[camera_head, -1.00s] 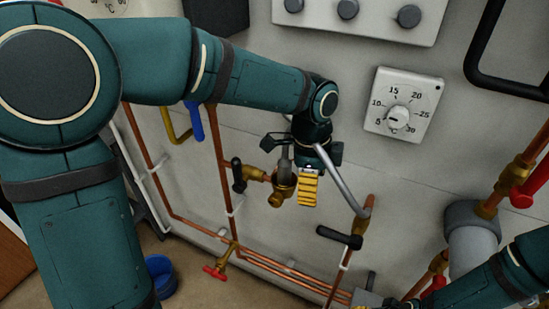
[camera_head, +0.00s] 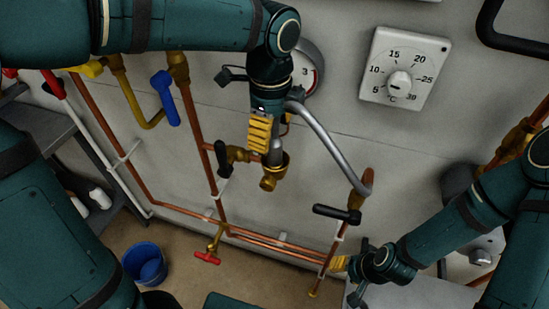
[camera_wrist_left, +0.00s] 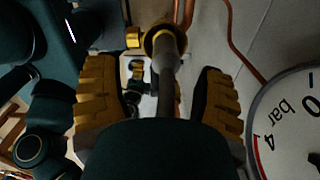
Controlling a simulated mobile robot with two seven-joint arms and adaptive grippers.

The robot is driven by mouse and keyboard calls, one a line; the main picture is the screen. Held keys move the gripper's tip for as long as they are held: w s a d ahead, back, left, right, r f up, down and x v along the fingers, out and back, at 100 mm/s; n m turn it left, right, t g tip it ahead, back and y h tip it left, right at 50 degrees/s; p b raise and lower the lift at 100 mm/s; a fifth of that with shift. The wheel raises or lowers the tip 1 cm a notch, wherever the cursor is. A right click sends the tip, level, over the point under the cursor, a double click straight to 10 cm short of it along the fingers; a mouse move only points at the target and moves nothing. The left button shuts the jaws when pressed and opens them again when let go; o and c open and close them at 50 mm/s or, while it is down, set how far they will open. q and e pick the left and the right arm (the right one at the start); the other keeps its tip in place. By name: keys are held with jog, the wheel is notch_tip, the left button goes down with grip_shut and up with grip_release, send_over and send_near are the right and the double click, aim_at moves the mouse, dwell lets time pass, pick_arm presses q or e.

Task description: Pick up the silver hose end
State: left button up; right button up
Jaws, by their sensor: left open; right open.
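The silver hose (camera_head: 330,140) arches from behind my left gripper down to a brass fitting at right. Its near end (camera_head: 277,148) points down into a brass valve fitting (camera_head: 271,178) on the wall. My left gripper (camera_head: 268,140) is at this end, its yellow ribbed finger in front. In the left wrist view the fingers (camera_wrist_left: 158,85) stand wide apart, with the grey hose end (camera_wrist_left: 166,62) between them, apart from both pads. The far finger is mostly hidden in the head view. My right gripper (camera_head: 345,264) is open and low at right, below the black lever.
A gauge (camera_head: 305,68) is close behind my left gripper. A black lever handle (camera_head: 222,160) is left of the brass valve, and another (camera_head: 337,214) is at right. Copper pipes (camera_head: 200,212) run along the wall. A blue bucket (camera_head: 145,262) stands on the floor.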

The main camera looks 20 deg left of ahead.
aim_at(274, 152)
pick_arm(q)
notch_tip(274, 152, down, 2)
jog(key=shift+f, duration=0.1)
jog(key=f, duration=0.1)
jog(key=f+b, duration=0.1)
jog(key=f, duration=0.1)
jog(key=shift+w+d+f, duration=0.2)
jog(key=shift+w, duration=0.1)
jog(key=shift+f+b, duration=0.4)
jog(key=shift+f, duration=0.25)
grip_shut()
